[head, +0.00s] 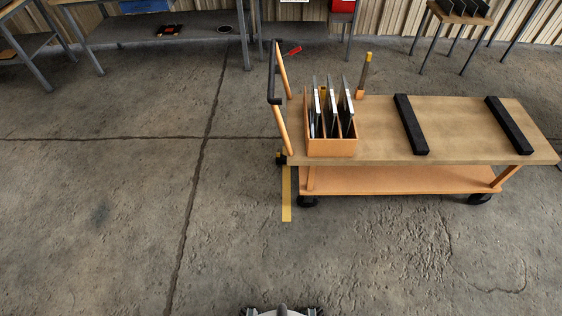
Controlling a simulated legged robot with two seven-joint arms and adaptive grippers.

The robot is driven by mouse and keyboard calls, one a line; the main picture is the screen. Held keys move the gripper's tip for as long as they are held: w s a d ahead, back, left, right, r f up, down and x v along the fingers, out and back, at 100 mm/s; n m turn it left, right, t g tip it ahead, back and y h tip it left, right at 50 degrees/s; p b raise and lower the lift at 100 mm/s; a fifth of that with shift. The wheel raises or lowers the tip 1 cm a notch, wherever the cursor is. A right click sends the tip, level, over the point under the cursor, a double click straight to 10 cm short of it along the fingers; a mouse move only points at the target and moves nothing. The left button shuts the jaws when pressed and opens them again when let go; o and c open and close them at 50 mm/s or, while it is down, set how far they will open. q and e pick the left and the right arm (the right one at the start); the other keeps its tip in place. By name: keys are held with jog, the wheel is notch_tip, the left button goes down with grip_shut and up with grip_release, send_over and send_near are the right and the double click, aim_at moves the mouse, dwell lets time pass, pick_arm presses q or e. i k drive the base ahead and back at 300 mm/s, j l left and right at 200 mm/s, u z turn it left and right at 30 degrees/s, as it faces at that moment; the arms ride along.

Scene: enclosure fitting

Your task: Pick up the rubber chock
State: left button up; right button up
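I cannot identify the rubber chock with certainty. A small dark piece with a yellowish patch (281,158) sits at the left end of the orange cart, by the handle. It is too small to tell whether it is a chock or a caster. A small red object (294,50) lies on the floor behind the cart, its shape unclear. Two black bars (411,124) (509,125) lie across the cart's wooden top. Neither of my grippers is in view.
The orange cart (400,180) stands at right on black casters, carrying an orange box (332,148) of upright panels. Yellow tape (287,195) marks the floor by its left end. Workbenches (190,27) line the back wall. The floor at left and front is clear.

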aim_at(281, 159)
jog(key=u, duration=0.15)
jog(key=i+j+u, duration=0.15)
jog(key=i+u, duration=0.5)
jog(key=i, duration=2.6)
jog(key=i+z, duration=0.45)
jog(key=i+j+z, duration=0.2)
jog(key=z, duration=0.25)
jog(key=i+j+z, duration=0.3)
jog(key=z, duration=0.15)
